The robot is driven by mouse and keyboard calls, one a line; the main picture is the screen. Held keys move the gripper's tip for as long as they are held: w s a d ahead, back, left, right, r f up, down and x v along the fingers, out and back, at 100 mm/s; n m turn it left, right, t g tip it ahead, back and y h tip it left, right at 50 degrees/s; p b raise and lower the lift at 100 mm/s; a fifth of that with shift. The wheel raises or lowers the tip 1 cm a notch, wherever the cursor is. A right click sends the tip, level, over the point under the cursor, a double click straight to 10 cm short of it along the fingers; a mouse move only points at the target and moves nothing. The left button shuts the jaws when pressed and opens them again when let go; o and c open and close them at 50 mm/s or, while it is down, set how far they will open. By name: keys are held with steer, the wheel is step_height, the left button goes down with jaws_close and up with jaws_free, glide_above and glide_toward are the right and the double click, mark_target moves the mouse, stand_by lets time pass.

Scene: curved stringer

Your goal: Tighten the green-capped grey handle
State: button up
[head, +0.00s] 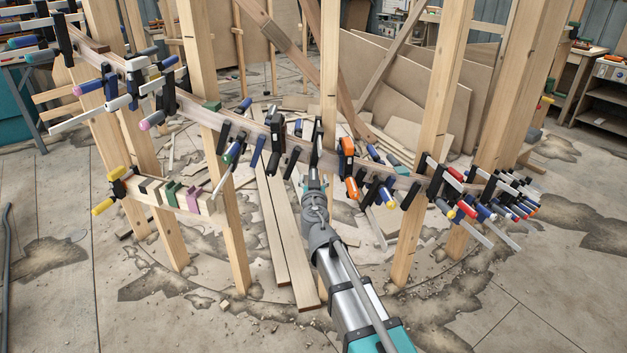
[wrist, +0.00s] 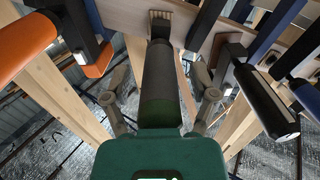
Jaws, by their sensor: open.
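The grey handle (wrist: 158,78) with a dark green cap (wrist: 160,113) is in the middle of the wrist view, hanging from a clamp at the wooden stringer (wrist: 205,25). Its capped end points toward my gripper. My gripper (wrist: 160,101) is open, with one finger on each side of the handle near the cap. Gaps show between the fingers and the handle.
An orange-handled clamp (wrist: 68,57) is close on the left in the wrist view, and a black handle with a pale end (wrist: 265,100) on the right. Several other clamps line the stringer. Wooden uprights (head: 432,145) stand around it. Boards (head: 290,235) lie on the floor.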

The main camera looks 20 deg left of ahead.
steer(key=v, duration=1.2)
steer(key=shift+s+d, duration=0.1)
stand_by(0.4)
steer(key=v, duration=0.3)
stand_by(0.3)
stand_by(0.5)
